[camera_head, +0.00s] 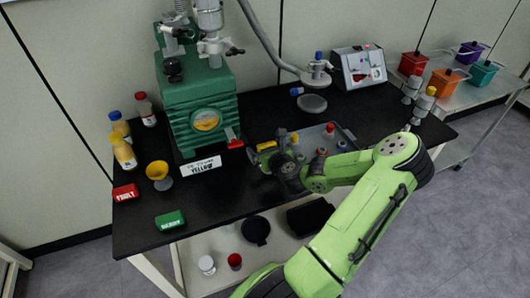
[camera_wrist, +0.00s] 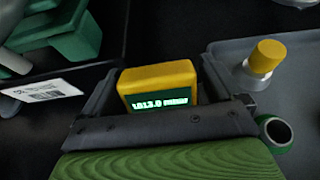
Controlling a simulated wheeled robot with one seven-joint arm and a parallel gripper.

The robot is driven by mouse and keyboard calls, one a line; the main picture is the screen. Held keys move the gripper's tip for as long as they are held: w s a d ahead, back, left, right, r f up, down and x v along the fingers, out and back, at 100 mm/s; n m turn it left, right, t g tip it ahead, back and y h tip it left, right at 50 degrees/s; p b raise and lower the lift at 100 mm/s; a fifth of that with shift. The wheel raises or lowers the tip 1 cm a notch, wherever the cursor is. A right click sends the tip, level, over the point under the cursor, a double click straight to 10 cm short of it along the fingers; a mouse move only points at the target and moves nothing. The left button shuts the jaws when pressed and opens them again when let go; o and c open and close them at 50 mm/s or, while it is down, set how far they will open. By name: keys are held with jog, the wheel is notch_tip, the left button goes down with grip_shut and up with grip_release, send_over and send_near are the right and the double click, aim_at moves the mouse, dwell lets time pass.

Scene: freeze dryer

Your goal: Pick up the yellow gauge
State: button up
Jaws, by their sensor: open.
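The yellow gauge (camera_wrist: 158,82) has a lit green display and stands between the two fingers of my gripper (camera_wrist: 158,90) in the wrist view. My gripper is open around it, with a finger at each side. Whether either finger touches the gauge is hard to tell. In the head view the gauge (camera_head: 267,146) is a small yellow patch on the black table, by my gripper (camera_head: 272,154) and partly hidden by it.
A grey tray (camera_wrist: 222,48) with small fittings, one yellow-capped (camera_wrist: 265,60), lies close to the right. The green pump (camera_head: 200,100) stands to the left behind a white label (camera_head: 201,164). A yellow funnel (camera_head: 158,172) and green box (camera_head: 170,220) stand at the table's left.

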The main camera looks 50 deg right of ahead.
jog(key=shift+s+a+r, duration=0.1)
jog(key=shift+s, duration=0.05)
jog(key=c, duration=1.2)
